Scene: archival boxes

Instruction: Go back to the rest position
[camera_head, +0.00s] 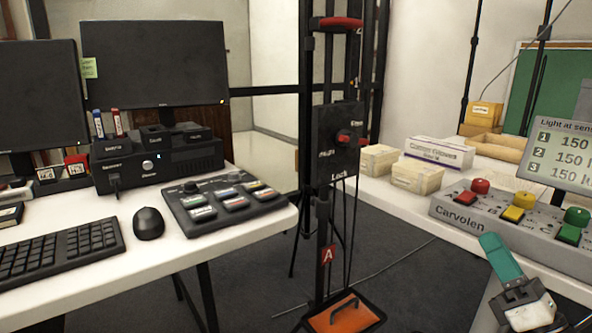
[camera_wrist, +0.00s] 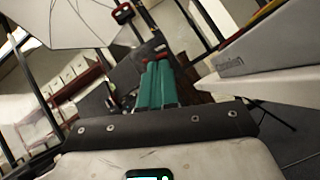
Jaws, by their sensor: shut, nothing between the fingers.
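My gripper (camera_head: 490,240) is at the lower right of the head view, with its teal fingers together and pointing up and to the left. It stands in front of the Carvolen control box (camera_head: 460,214). In the wrist view its two green fingers (camera_wrist: 158,66) lie side by side, shut, with nothing between them. The Carvolen box also shows at the upper right of the wrist view (camera_wrist: 236,68), tilted and apart from the fingers.
A black stand with a lock panel (camera_head: 333,145) rises between the two tables, above an orange pedal (camera_head: 340,314). The left table holds a keyboard (camera_head: 60,252), mouse (camera_head: 148,223) and button panel (camera_head: 228,205). Pale boxes (camera_head: 417,178) stand behind the Carvolen box.

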